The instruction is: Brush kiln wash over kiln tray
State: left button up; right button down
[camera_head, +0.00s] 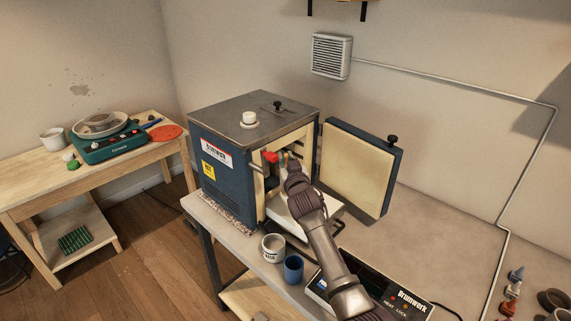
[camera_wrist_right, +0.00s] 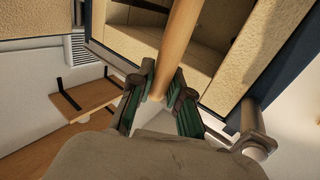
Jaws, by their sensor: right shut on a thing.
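My right gripper (camera_head: 288,163) is at the open front of the blue kiln (camera_head: 222,172). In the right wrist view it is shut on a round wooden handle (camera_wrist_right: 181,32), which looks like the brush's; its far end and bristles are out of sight. A pale slab, probably the kiln tray (camera_head: 281,212), sticks out of the kiln's opening below my right arm and is partly hidden by it. A pale tin (camera_head: 273,248), perhaps the kiln wash, stands on the bench in front. My left gripper is not in view.
The kiln door (camera_head: 357,165) stands open to the right, close to my arm. A blue cup (camera_head: 293,269) stands beside the tin. The bench (camera_head: 440,240) is clear right of the door.

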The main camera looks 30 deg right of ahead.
jog(key=shift+a+r+p, duration=0.25)
jog(key=shift+r+p, duration=0.25)
jog(key=shift+r, duration=0.9)
jog(key=shift+d+f, duration=0.1)
